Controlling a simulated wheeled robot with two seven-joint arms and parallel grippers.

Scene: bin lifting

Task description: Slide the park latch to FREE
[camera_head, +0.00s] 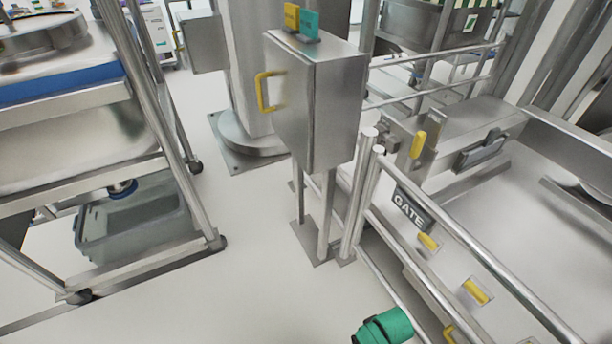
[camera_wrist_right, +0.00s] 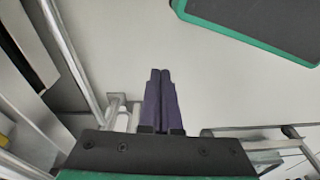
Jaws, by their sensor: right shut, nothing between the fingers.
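I cannot tell for certain which part is the park latch, and no FREE or PARK marking can be read. Candidates in the head view are a yellow handle (camera_head: 418,145) on a steel bracket by the rail posts, and yellow pieces (camera_head: 427,241) and (camera_head: 476,291) below the black GATE sign (camera_head: 410,207). My right gripper (camera_wrist_right: 160,72) shows in the right wrist view, its dark fingers shut together and empty over pale floor. No latch is clearly seen near its fingertips. My left gripper is in neither view.
A steel cabinet (camera_head: 318,105) with a yellow handle stands on legs mid-view. Gate rails (camera_head: 470,245) run down the right. Floor (camera_head: 250,260) between rack and cabinet is clear.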

